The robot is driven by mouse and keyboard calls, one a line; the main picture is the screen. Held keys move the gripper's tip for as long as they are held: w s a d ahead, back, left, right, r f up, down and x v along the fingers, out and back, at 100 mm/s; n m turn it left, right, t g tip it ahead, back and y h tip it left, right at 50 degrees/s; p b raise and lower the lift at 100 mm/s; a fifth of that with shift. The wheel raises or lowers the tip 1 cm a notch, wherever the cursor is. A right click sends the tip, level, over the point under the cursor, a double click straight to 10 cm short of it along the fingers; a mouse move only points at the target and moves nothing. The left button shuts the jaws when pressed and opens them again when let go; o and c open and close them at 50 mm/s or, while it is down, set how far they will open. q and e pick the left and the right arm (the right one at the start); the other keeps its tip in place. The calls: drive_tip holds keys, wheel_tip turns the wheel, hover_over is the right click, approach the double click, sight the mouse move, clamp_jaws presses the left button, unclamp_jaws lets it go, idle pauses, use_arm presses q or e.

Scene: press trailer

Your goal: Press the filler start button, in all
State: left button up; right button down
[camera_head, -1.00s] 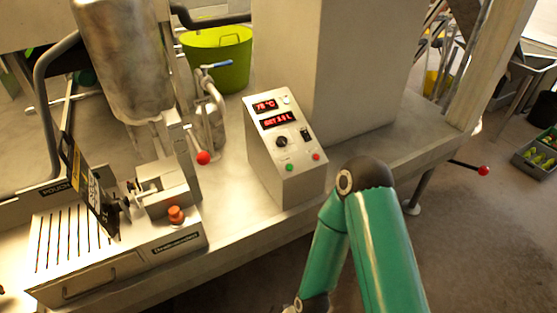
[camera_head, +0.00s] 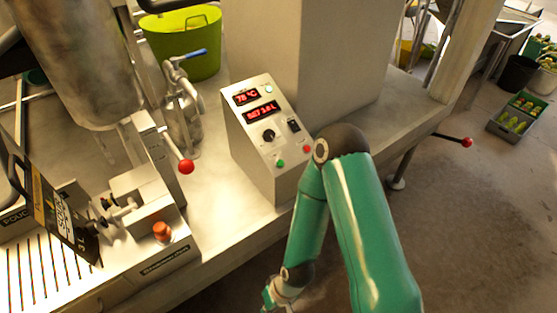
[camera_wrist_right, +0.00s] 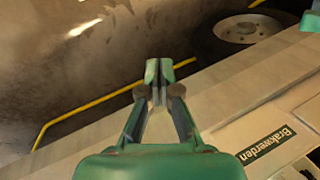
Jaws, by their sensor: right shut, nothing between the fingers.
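The grey control box (camera_head: 268,140) stands on the steel bench with red displays reading 78 °C and a set litre value. A green button (camera_head: 281,163) and a red button (camera_head: 306,149) sit low on its sloped face. An orange-red knob-like button (camera_head: 162,231) sits on the filler base at the left. Which of these is the start button, I cannot tell. In the right wrist view my right gripper (camera_wrist_right: 159,72) is shut and empty, over the floor beside the bench edge.
A pouch (camera_head: 65,215) hangs at the filler nozzle. A red-ended lever (camera_head: 185,166) sticks out between filler and box. A lime bucket (camera_head: 185,45) stands behind. A labelled plate (camera_wrist_right: 268,140) shows in the wrist view.

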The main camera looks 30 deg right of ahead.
drive_tip(key=m+t+h+b, duration=0.5)
drive_tip(key=m+t+b, duration=0.4)
drive_tip(key=t+b, duration=0.15)
approach(280, 163)
drive_tip(key=a+f, duration=0.5)
drive_tip(key=w+d+r+m+t+h+b, duration=0.1)
drive_tip(key=d+r+m+t+h, duration=0.1)
drive_tip(key=d+r, duration=0.4)
wheel_tip(280, 163, up, 4)
drive_tip(key=shift+w+d+r+m+t+b, duration=0.15)
drive_tip(key=shift+w+m+t+b, duration=0.15)
drive_tip(key=shift+m+t, duration=0.25)
drive_tip(key=shift+w+f+b, duration=0.7)
drive_tip(key=shift+f+b, duration=0.15)
drive_tip(key=shift+f, duration=0.45)
drive_tip(key=shift+w+f+b, duration=0.7)
drive_tip(key=shift+f+b, duration=0.1)
drive_tip(key=shift+f, duration=0.55)
drive_tip(key=shift+w+f+b, duration=0.7)
drive_tip(key=shift+f+b, duration=0.15)
drive_tip(key=shift+f, duration=0.45)
